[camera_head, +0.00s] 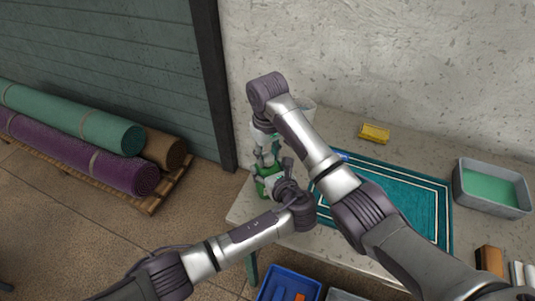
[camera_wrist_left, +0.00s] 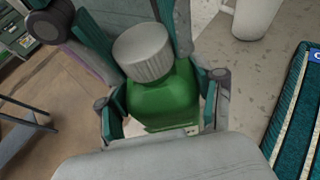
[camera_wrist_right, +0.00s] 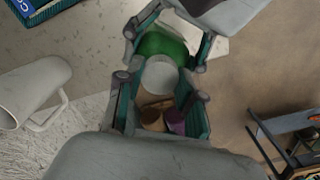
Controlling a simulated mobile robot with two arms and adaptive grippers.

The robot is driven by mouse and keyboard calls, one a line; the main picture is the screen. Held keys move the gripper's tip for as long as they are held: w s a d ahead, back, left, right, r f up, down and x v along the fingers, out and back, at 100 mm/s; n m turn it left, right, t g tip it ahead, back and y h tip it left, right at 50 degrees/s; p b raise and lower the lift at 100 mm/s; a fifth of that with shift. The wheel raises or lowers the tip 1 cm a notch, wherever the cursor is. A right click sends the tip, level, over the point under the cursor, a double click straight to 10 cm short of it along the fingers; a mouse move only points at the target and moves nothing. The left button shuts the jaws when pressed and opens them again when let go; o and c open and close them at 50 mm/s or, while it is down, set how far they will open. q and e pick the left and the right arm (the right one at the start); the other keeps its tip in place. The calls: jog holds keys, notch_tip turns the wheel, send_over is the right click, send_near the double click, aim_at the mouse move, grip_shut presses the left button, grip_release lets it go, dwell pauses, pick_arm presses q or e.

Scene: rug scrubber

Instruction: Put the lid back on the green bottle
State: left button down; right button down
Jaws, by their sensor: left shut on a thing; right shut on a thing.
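The green bottle (camera_head: 265,186) stands near the table's left end. My left gripper (camera_head: 272,181) is shut around its body; the left wrist view shows the bottle (camera_wrist_left: 165,98) between the fingers. The light grey ribbed lid (camera_wrist_left: 142,52) is at the bottle's top, looking slightly tilted against it. My right gripper (camera_head: 266,158) reaches down from above and is shut on the lid, which also shows between its fingers in the right wrist view (camera_wrist_right: 160,75). The lid hides the bottle's neck, so I cannot tell whether it is seated.
A teal rug (camera_head: 400,196) lies on the table, right of the bottle. A white pitcher (camera_wrist_right: 28,95) stands close behind the bottle. A yellow sponge (camera_head: 374,133) and a grey tub of green liquid (camera_head: 490,188) are farther right. A blue bin (camera_head: 288,285) is in front; rolled rugs (camera_head: 75,120) lie left.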

jog(key=m, duration=0.7)
jog(key=c, duration=0.7)
grip_release()
jog(key=shift+o, duration=0.2)
jog(key=r, duration=0.8)
jog(key=shift+w+r, duration=0.2)
jog(key=shift+r, duration=0.1)
jog(key=shift+s+r, duration=0.15)
jog(key=shift+r, duration=1.55)
pick_arm(q)
jog(key=shift+c, duration=0.4)
grip_release()
